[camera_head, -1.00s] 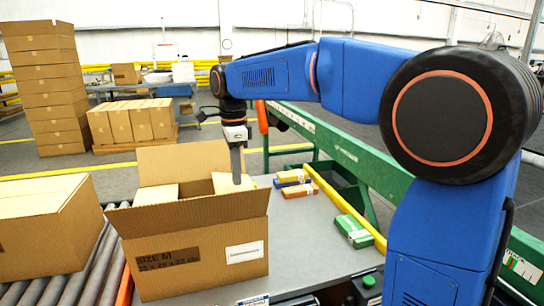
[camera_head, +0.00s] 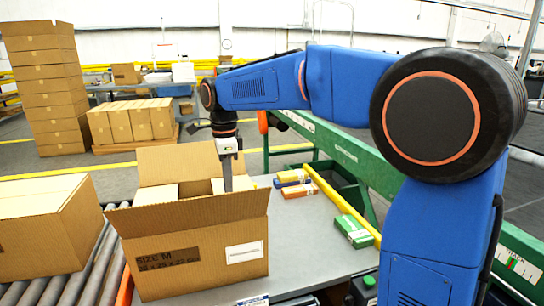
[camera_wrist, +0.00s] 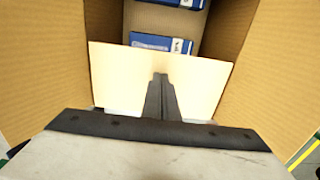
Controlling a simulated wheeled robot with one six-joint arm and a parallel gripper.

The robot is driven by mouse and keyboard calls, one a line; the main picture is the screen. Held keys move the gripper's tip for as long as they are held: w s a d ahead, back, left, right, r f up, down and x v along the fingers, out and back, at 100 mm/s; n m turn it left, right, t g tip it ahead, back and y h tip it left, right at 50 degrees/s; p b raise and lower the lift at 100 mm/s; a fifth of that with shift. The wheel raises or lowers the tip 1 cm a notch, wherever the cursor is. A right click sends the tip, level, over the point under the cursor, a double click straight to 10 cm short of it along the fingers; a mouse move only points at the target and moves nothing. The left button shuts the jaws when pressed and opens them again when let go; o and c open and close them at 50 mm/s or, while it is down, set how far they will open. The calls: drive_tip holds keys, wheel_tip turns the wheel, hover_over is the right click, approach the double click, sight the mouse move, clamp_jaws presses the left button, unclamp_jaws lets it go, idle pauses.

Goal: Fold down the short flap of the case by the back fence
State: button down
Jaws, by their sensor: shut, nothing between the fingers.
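The open cardboard case (camera_head: 205,250) stands on the grey table, with its near long flap tilted outward and its far long flap (camera_head: 180,163) upright. The short flap on the right (camera_head: 243,184) leans inward over the opening; in the wrist view it is a pale panel (camera_wrist: 115,80). My gripper (camera_head: 228,188) is shut and empty, pointing down at this flap. In the wrist view the fingers (camera_wrist: 160,78) lie over the flap's middle, seemingly against it; contact is hard to confirm. Blue boxes (camera_wrist: 160,43) show inside the case beyond the flap's edge. The other short flap (camera_head: 156,194) is on the left.
A yellow rail (camera_head: 340,204) and green frame (camera_head: 350,160) run along the table's right side. Small orange (camera_head: 300,190) and green (camera_head: 354,231) cartons lie by the rail. Another case (camera_head: 45,225) sits on the rollers at left.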

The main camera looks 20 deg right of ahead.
drive_tip(key=shift+r, duration=0.1)
wheel_tip(320, 180, up, 9)
idle(0.8)
idle(0.4)
drive_tip(key=s+d+f+n+t, duration=0.1)
drive_tip(key=s+d+f+n, duration=0.1)
drive_tip(key=s+d+n, duration=0.45)
drive_tip(key=s+d+f+n+t, duration=0.1)
drive_tip(key=s+d+f+n, duration=0.4)
drive_tip(key=s+f, duration=0.4)
drive_tip(key=s+d+f+n+t, duration=0.2)
drive_tip(key=s+d+f+n, duration=0.4)
drive_tip(key=s, duration=0.8)
wheel_tip(320, 180, down, 3)
drive_tip(key=shift+s+d+f+t, duration=0.1)
drive_tip(key=shift+s+d+t, duration=0.25)
drive_tip(key=shift+d, duration=0.9)
